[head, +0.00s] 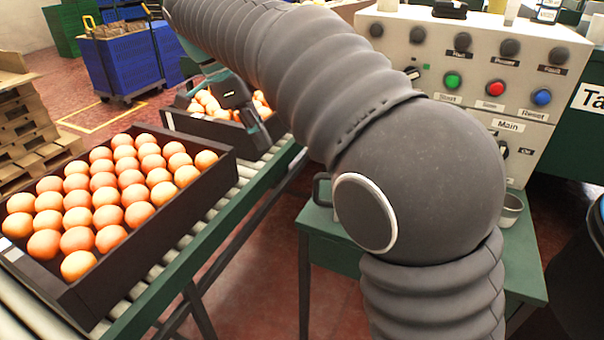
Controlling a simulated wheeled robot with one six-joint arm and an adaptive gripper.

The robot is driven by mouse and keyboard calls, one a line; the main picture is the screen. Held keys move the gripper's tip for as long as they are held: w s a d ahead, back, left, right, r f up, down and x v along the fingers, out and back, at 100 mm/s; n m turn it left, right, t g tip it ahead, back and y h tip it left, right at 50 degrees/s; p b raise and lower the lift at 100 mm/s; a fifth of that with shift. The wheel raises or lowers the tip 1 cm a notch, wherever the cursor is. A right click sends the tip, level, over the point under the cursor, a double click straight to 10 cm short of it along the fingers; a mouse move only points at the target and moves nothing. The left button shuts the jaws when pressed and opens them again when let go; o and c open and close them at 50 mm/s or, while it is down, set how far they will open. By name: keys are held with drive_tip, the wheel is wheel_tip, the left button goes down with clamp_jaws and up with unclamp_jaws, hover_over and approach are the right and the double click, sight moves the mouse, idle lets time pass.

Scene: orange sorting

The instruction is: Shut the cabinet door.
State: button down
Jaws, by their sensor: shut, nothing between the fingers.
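A white control cabinet (440,75) stands at the upper right, with knobs, a green, a red and a blue button, and labels on its face. My arm crosses in front of it and hides its lower left part. I cannot make out a separate door or whether one stands open. My gripper (260,138) is at the upper left, far to the left of the cabinet, over the far crate of oranges. It is shut and holds nothing.
A dark crate (222,163) of oranges sits on a roller conveyor (185,255); a second crate (190,122) is behind it. A green table (335,240) holds a metal cup (512,208) beside my arm. Blue bins (110,68) and pallets (20,130) stand at left.

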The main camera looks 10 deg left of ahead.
drive_tip(key=d+f+b, duration=0.1)
drive_tip(key=d+f, duration=0.6)
drive_tip(key=f, duration=0.1)
drive_tip(key=shift+w+d+f, duration=0.15)
drive_tip(key=shift+w+f, duration=0.15)
drive_tip(key=shift+w, duration=0.15)
drive_tip(key=shift+b, duration=0.3)
